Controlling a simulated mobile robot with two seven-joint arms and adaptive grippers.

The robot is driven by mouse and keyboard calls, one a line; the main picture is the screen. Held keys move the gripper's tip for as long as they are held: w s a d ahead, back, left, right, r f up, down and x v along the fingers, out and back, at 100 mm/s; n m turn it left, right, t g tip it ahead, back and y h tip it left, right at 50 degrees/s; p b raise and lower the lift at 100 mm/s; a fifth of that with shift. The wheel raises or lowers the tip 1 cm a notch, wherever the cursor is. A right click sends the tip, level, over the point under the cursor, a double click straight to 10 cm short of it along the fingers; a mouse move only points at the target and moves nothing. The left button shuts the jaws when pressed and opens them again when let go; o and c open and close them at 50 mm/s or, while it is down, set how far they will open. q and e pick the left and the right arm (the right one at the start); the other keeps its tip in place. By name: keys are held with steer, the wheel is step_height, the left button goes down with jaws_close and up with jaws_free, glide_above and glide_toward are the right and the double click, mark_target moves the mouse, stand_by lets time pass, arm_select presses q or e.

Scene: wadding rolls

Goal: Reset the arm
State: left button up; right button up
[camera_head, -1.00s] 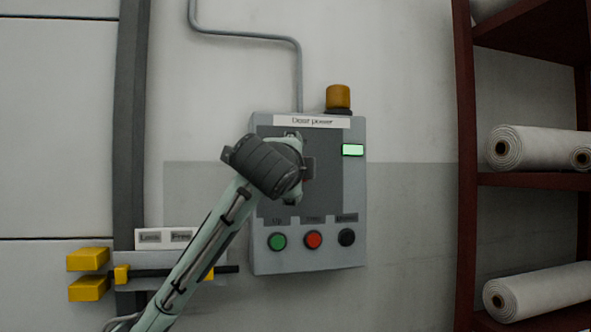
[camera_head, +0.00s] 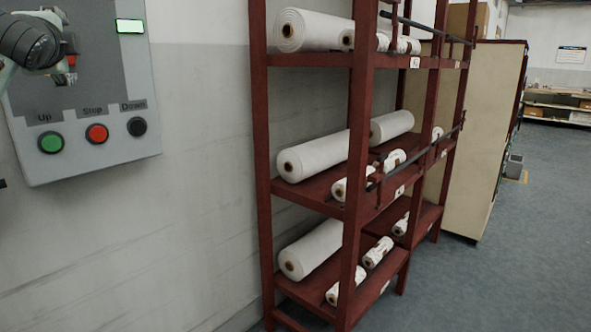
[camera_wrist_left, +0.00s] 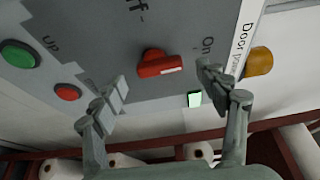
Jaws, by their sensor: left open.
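My left gripper (camera_wrist_left: 161,78) is open in the left wrist view, with one finger on each side of a red switch handle (camera_wrist_left: 162,66) and a gap showing around it. The handle sits on the dark plate of the door power box, between the "Off" and "On" marks. In the head view my left wrist and gripper (camera_head: 66,77) are at the upper left, in front of the grey control box (camera_head: 80,166). A green indicator (camera_head: 130,26) on the box is lit; it also shows in the wrist view (camera_wrist_left: 194,99). My right gripper is not in view.
Green (camera_head: 51,142), red (camera_head: 96,133) and black (camera_head: 137,127) buttons line the box's lower part. A dark red rack (camera_head: 359,150) with white rolls (camera_head: 315,158) stands right of it. Grey floor (camera_head: 480,285) is open at the right.

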arm_select(q)
steer(key=shift+x, duration=0.95)
steer(key=shift+s, duration=0.1)
